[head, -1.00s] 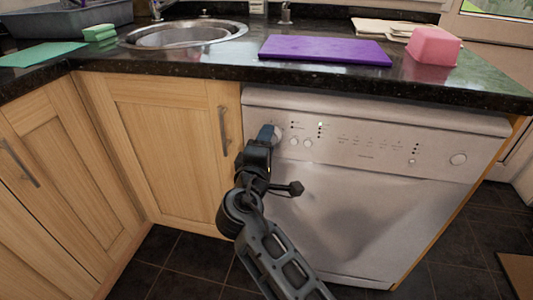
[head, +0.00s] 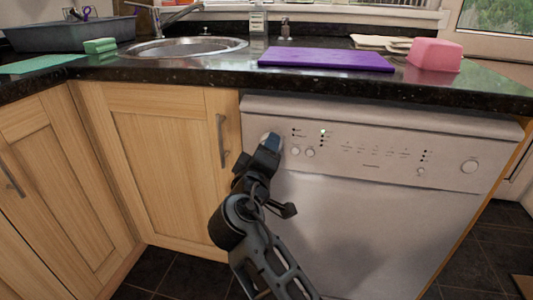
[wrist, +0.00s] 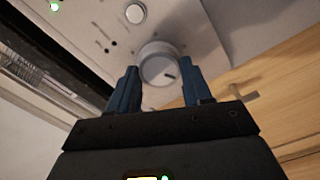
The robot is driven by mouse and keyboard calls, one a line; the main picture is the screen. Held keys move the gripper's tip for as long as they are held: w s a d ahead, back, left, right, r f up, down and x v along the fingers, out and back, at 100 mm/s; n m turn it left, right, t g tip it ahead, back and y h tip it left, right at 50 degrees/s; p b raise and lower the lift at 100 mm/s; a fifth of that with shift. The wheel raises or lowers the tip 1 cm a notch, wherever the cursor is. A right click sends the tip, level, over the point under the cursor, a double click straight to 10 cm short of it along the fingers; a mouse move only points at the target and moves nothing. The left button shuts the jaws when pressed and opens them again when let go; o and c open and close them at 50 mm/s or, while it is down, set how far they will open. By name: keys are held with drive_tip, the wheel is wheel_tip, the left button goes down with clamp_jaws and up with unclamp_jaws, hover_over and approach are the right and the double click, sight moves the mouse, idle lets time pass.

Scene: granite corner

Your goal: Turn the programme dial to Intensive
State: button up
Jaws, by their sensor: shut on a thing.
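The programme dial (wrist: 158,62) is a round, light grey knob with a dark pointer mark, at the left end of the dishwasher's (head: 360,230) control panel. In the wrist view it sits between the two blue fingers of my gripper (wrist: 160,72), which is shut on it. In the head view my gripper (head: 271,146) is tilted and covers much of the dial. The panel lettering is too small to read. A small green light (head: 322,131) glows on the panel.
A granite worktop (head: 200,76) overhangs just above the panel. A purple board (head: 325,60) and pink block (head: 434,55) lie on it. A wooden cupboard door with a metal handle (head: 221,140) is close left.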

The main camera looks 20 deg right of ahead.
drive_tip(key=shift+f, duration=0.1)
drive_tip(key=o, duration=1)
drive_tip(key=shift+o, duration=0.2)
drive_tip(key=p+v, duration=0.1)
drive_tip(key=v, duration=0.6)
drive_tip(key=shift+s+a, duration=0.2)
drive_tip(key=shift+s, duration=0.15)
